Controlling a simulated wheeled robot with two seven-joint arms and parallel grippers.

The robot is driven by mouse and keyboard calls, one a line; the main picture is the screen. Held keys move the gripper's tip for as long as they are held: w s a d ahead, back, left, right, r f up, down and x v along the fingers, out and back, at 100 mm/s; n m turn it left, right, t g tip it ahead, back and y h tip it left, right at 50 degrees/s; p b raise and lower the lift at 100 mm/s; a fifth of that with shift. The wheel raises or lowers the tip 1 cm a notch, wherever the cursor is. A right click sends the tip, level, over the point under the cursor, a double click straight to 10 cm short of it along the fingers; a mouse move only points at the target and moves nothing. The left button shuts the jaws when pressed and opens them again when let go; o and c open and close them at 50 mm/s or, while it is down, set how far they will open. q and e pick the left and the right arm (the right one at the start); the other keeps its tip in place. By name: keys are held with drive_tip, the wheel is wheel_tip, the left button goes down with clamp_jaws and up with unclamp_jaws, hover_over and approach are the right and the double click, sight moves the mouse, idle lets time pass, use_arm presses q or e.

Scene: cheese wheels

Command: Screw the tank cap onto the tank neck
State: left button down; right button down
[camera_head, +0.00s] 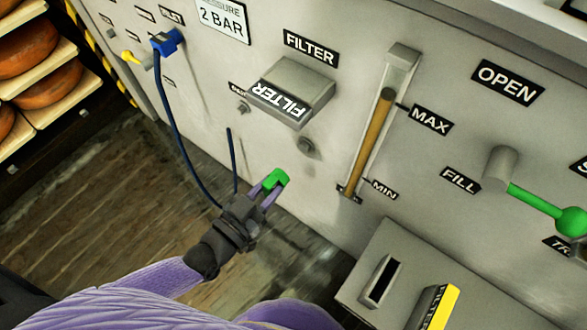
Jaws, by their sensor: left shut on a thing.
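My left gripper (268,190) is shut on a small green cap (276,178), held at its fingertips in front of the lower part of the grey panel. A short round grey stub (307,147) sticks out of the panel, up and to the right of the cap, below the filter box. It may be the tank neck, but no label on it confirms this. The cap and the stub look apart. My right gripper is not in view.
The grey panel (225,80) carries a filter box (292,92), a level gauge (372,125) and a green lever (535,200) at right. A blue plug with a cable (167,43) is at upper left. A grey box (440,260) juts out at lower right. Shelves of cheese wheels (25,45) stand far left.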

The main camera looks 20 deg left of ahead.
sight(282, 172)
use_arm(q)
drive_tip(key=shift+w+a+f, duration=0.15)
drive_tip(key=shift+f, duration=0.2)
drive_tip(key=shift+r, duration=0.25)
drive_tip(key=shift+p, duration=0.3)
drive_tip(key=shift+w, duration=0.15)
drive_tip(key=b+x, duration=0.1)
drive_tip(key=x, duration=0.3)
drive_tip(key=shift+w, duration=0.3)
drive_tip(key=shift+w+d, duration=0.25)
drive_tip(key=shift+w, duration=0.05)
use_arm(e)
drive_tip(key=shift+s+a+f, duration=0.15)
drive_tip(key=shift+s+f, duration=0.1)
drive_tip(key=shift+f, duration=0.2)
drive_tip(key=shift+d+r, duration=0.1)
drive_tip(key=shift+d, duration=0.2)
